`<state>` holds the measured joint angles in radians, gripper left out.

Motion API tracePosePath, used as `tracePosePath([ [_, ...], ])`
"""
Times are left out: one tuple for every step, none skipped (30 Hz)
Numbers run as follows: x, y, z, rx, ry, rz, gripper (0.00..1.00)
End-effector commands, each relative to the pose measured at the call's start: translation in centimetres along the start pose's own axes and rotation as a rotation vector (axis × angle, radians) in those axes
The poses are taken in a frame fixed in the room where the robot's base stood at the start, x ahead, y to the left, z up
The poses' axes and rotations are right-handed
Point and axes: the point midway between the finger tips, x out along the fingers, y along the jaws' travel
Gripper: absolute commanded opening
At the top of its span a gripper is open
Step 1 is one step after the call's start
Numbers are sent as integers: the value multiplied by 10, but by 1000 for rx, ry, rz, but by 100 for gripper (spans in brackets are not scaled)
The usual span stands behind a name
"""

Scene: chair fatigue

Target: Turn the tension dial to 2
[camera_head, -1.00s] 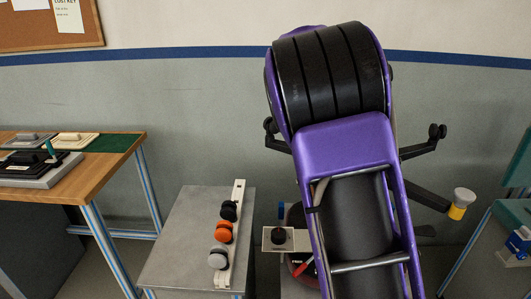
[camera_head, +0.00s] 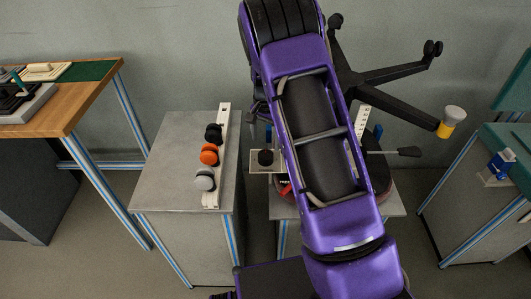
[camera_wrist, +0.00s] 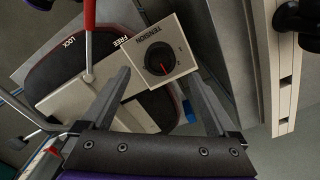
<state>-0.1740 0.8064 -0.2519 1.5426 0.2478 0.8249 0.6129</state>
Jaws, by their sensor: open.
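The tension dial (camera_wrist: 160,58) is a round black knob on a beige plate marked TENSION (camera_wrist: 146,38), in the wrist view. Its red pointer line is toward the bottom of the picture; the small numbers beside it are too small to read surely. In the head view the dial (camera_head: 265,157) sits just left of my purple arm. My gripper (camera_wrist: 156,74) is open and empty, its two fingers apart on either side of the dial plate's lower part. The dial shows beyond the fingertips; contact is not visible. The gripper cannot be made out in the head view.
A red lever (camera_wrist: 89,40) stands beside LOCK and FREE labels, left of the dial. A grey cabinet (camera_head: 180,190) holds a white strip with black, orange and grey knobs (camera_head: 209,154). A black chair base (camera_head: 385,78) with spread legs is behind my arm.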

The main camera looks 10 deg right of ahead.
Motion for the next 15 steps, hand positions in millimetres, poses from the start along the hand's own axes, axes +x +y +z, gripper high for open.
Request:
tracePosePath([
  [14, 1, 0, 1, -2, 3, 94],
  [19, 1, 0, 1, -2, 3, 94],
  [27, 1, 0, 1, -2, 2, 94],
  [32, 1, 0, 1, -1, 2, 94],
  [36, 1, 0, 2, -1, 1, 94],
  [42, 1, 0, 2, -1, 1, 94],
  [46, 0, 0, 1, -1, 1, 94],
  [49, 0, 0, 1, 0, 1, 94],
  [53, 0, 0, 1, 0, 0, 94],
  [55, 0, 0, 1, 0, 0, 94],
  [57, 0, 0, 1, 0, 0, 94],
  [59, 0, 0, 0, 0, 0, 94],
  [60, 0, 0, 0, 0, 0, 94],
  [61, 0, 0, 0, 0, 0, 94],
  [62, 0, 0, 0, 1, 0, 94],
])
